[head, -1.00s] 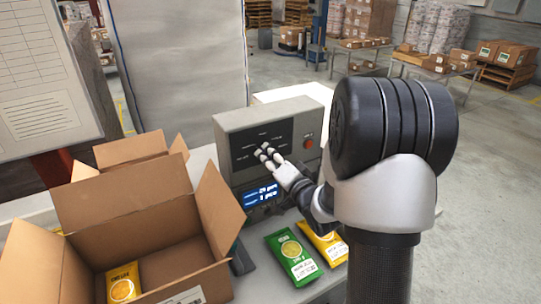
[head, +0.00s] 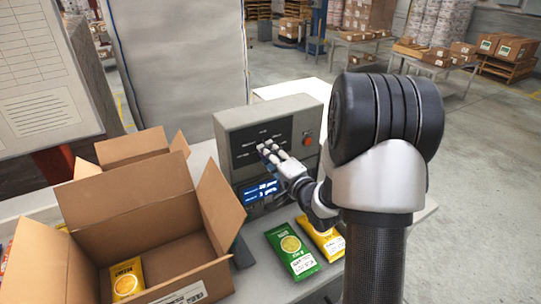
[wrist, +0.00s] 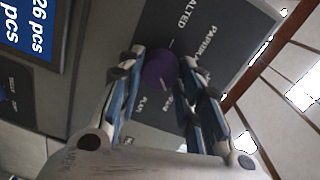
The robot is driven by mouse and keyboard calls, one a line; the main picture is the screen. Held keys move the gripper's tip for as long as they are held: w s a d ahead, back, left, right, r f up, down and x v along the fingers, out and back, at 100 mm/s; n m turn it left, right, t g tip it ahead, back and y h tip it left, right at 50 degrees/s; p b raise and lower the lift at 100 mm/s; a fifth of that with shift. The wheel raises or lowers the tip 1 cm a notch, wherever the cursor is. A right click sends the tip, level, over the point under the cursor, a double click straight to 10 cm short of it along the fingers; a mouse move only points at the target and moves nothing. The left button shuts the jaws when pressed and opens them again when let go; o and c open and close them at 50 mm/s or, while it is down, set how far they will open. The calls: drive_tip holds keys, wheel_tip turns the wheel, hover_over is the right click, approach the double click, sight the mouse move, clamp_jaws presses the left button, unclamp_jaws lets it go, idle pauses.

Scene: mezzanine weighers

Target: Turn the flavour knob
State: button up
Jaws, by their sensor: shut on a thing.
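The flavour knob is a round purple knob (wrist: 161,70) with a pale pointer line, on a dark panel with flavour labels around it in the wrist view. My gripper (wrist: 163,75) is shut on the knob, one finger on each side of it. In the head view my gripper (head: 268,150) reaches the upper face of the grey control box (head: 228,122) and hides the knob. Part of the label ring is hidden by the fingers.
A blue display (head: 262,190) sits below the dark panel and a red button (head: 307,138) to its right. An open carton (head: 120,205) stands at left. A green packet (head: 292,250) and a yellow packet (head: 328,240) lie in front of the box.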

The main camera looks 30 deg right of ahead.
drive_tip(key=shift+r, duration=0.1)
drive_tip(key=o, duration=1.1)
drive_tip(key=shift+c, duration=0.2)
drive_tip(key=s, duration=0.7)
drive_tip(key=shift+s, duration=0.2)
drive_tip(key=shift+r, duration=0.15)
